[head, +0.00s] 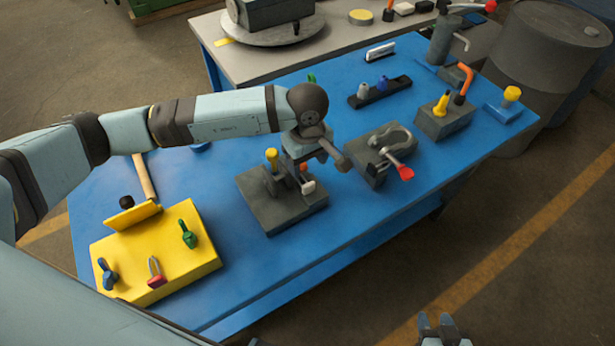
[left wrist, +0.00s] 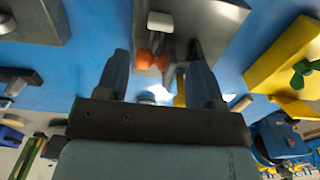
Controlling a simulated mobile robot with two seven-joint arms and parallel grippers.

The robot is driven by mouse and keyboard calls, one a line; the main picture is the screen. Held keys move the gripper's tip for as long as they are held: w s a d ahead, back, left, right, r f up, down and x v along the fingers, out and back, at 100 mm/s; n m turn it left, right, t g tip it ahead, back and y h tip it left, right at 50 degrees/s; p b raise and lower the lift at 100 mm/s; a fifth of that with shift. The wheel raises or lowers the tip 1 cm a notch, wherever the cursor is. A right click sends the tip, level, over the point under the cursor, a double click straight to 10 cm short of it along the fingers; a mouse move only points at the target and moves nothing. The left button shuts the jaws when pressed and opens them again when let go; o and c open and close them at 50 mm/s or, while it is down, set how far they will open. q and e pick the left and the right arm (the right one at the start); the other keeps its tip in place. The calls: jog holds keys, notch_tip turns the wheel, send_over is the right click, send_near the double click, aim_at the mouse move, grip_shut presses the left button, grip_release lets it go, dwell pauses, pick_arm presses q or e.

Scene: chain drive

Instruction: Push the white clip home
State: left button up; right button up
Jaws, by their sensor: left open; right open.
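The white clip (head: 308,187) is a small white piece at the front right part of a grey block fixture (head: 275,222) on the blue table. In the left wrist view the white clip (left wrist: 160,22) lies just beyond my fingertips, on the grey fixture (left wrist: 195,12). An orange part (left wrist: 147,58) shows between the fingers. My left gripper (head: 300,168) is over the fixture, and its fingers are apart in the left wrist view (left wrist: 158,52). I see no grip on the clip. Whether the clip is fully seated cannot be told. My right gripper (head: 441,328) is open at the bottom edge, away from the table.
A yellow-topped peg (head: 272,158) stands on the fixture close to my left gripper. A clamp block with a red-tipped handle (head: 403,172) is to the right. A yellow tool block (head: 165,262) is at the front left. Blue table (head: 270,280) is bare in front of the fixture.

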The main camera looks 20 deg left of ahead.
pick_arm(q)
notch_tip(320, 180, up, 5)
jog(key=shift+r+b, duration=0.15)
jog(key=shift+b, duration=0.15)
dwell(0.4)
